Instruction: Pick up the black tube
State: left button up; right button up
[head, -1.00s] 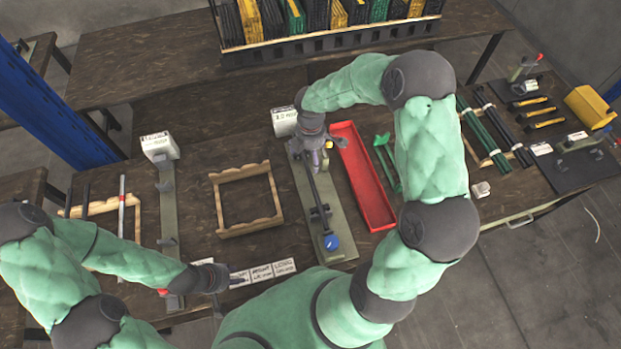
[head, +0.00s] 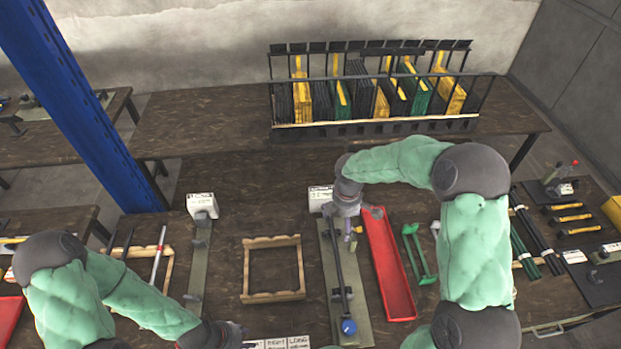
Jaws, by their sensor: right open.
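Long black tubes (head: 537,238) lie beside green tubes (head: 520,242) on a wooden rack at the right of the table.
A red tray (head: 388,262) and green parts (head: 418,255) lie right of the middle press. An empty wooden frame (head: 273,268) lies left of it. Another press (head: 197,262) stands further left. A loaded rack (head: 380,128) stands on the back table.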

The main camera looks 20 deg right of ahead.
aim_at(343, 293)
jog(key=k, duration=1)
